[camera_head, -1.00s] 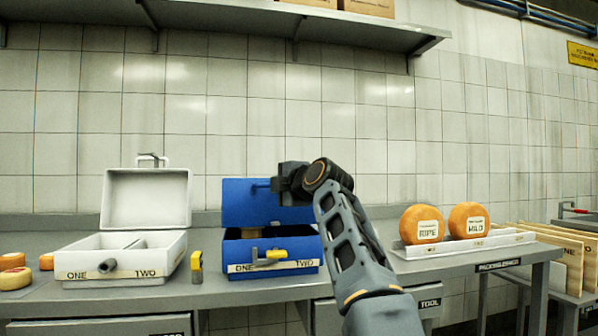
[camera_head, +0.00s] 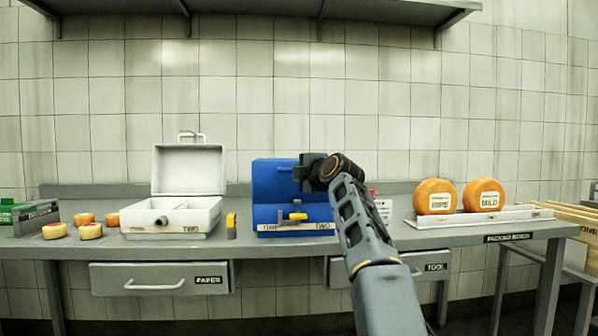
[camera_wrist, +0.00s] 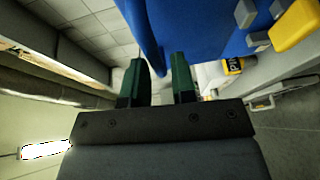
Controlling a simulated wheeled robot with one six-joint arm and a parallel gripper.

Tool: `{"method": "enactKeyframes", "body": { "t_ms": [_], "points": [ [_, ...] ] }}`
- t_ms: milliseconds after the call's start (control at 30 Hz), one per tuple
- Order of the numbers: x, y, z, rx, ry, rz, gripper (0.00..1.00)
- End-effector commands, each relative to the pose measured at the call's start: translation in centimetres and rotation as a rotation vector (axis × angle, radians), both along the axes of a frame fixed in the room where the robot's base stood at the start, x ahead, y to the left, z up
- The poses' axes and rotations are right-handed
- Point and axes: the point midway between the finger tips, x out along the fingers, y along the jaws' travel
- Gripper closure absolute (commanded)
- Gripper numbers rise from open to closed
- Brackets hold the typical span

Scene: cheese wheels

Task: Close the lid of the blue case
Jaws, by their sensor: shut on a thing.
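The blue case (camera_head: 265,215) stands on the counter, with a yellow-and-grey latch (camera_head: 297,216) and a white label strip on its front. Its lid (camera_head: 270,184) is raised behind the front wall and seems tilted forward; the inside does not show. My gripper (camera_head: 301,174) is at the upper right part of the lid, shut on it. In the wrist view the green fingers of my gripper (camera_wrist: 160,80) are a little apart, with the blue lid (camera_wrist: 195,25) at their tips. The exact grip is partly hidden by my wrist.
An open white case (camera_head: 188,168) stands to the left, with a small yellow object (camera_head: 231,225) between the cases. Small cheeses (camera_head: 90,231) lie further left. Two large orange cheese wheels (camera_head: 435,197) stand on a white rack at the right. A shelf (camera_head: 260,7) hangs above.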

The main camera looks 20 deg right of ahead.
Motion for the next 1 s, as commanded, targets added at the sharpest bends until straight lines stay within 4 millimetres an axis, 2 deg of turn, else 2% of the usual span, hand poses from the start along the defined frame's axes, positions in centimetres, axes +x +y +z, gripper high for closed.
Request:
{"method": "enactKeyframes", "body": {
  "t_ms": [33, 233, 633, 767, 1000],
  "points": [
    [0.9, -0.2, -2.1, 0.003, 0.045, 0.004, 0.80],
    [0.9, -0.2, -2.1, 0.002, 0.044, 0.004, 0.60],
    [0.7, 0.0, -1.9, 0.003, 0.042, 0.008, 0.60],
    [-0.6, -0.3, -1.9, 0.002, 0.039, 0.007, 0.60],
    [-5.6, -1.1, -1.2, 0.002, 0.030, 0.005, 0.60]
  ]
}}
